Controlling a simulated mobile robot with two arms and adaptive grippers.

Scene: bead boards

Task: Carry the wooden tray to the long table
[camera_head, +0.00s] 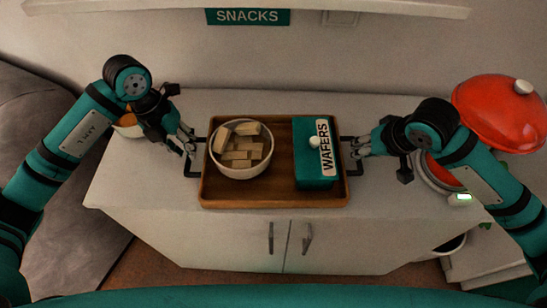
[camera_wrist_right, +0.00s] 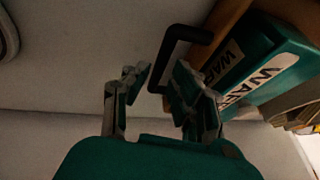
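The wooden tray (camera_head: 270,200) lies flat on the white cabinet, with a black handle at each end. It holds a white bowl (camera_head: 241,172) of pale wafer blocks and a green WAFERS box (camera_head: 315,180). My left gripper (camera_head: 187,146) is at the left handle (camera_head: 190,172); whether its fingers are closed on it is too small to tell. My right gripper (camera_head: 358,147) is at the right handle. In the right wrist view its fingers (camera_wrist_right: 158,88) are open, with the black handle bar (camera_wrist_right: 168,55) showing between them.
A red-lidded pot (camera_head: 500,112) stands at the right, close to my right arm. An orange bowl (camera_head: 128,126) is behind my left arm. A SNACKS sign (camera_head: 247,17) hangs on the wall.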

